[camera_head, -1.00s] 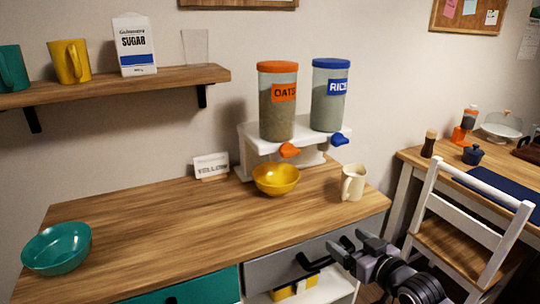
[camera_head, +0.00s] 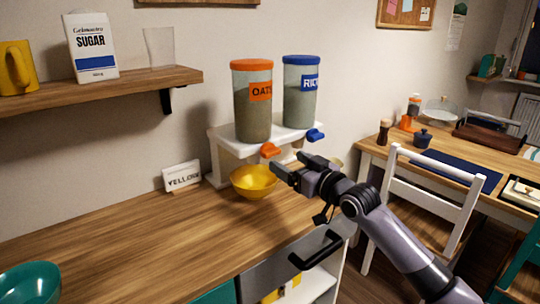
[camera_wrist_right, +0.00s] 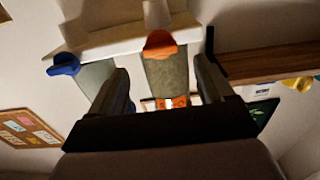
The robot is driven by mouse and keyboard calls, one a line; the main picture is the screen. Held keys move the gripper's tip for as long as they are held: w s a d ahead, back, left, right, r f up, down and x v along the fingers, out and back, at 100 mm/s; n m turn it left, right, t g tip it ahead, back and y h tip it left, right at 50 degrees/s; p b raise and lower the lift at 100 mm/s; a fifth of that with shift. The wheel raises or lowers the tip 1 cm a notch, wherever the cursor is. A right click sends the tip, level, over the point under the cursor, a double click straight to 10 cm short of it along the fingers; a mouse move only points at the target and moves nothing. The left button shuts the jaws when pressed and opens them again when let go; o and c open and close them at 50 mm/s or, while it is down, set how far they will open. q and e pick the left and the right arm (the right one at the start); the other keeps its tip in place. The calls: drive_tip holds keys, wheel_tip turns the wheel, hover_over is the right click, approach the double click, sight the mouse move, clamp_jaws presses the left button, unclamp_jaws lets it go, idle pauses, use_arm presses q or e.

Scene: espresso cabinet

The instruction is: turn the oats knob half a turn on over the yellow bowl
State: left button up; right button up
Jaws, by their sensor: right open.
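The oats dispenser (camera_head: 253,115) is a clear canister with an orange lid and label on a white stand. Its orange oats knob (camera_head: 270,150) sticks out at the front, and the knob also shows in the right wrist view (camera_wrist_right: 160,44). The yellow bowl (camera_head: 254,181) stands on the counter below the knob. My right gripper (camera_head: 280,170) is open and empty, in front of the knob and a little below it, beside the bowl in the head view. In the wrist view the knob lies beyond and between the fingers, apart from them. My left gripper is not in view.
The rice dispenser (camera_head: 299,105) with its blue knob (camera_head: 315,135) stands right of the oats. A sign reading YELLOW (camera_head: 182,177) stands left of the bowl. A teal bowl (camera_head: 30,284) is at lower left; the counter between is clear.

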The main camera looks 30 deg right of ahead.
sight(274, 153)
drive_tip(key=shift+w+a, duration=0.15)
drive_tip(key=shift+w, duration=1.45)
drive_tip(key=shift+w+a, duration=0.1)
drive_tip(key=shift+w, duration=1.45)
drive_tip(key=c, duration=1)
drive_tip(key=shift+c, duration=0.2)
drive_tip(key=shift+p, duration=0.35)
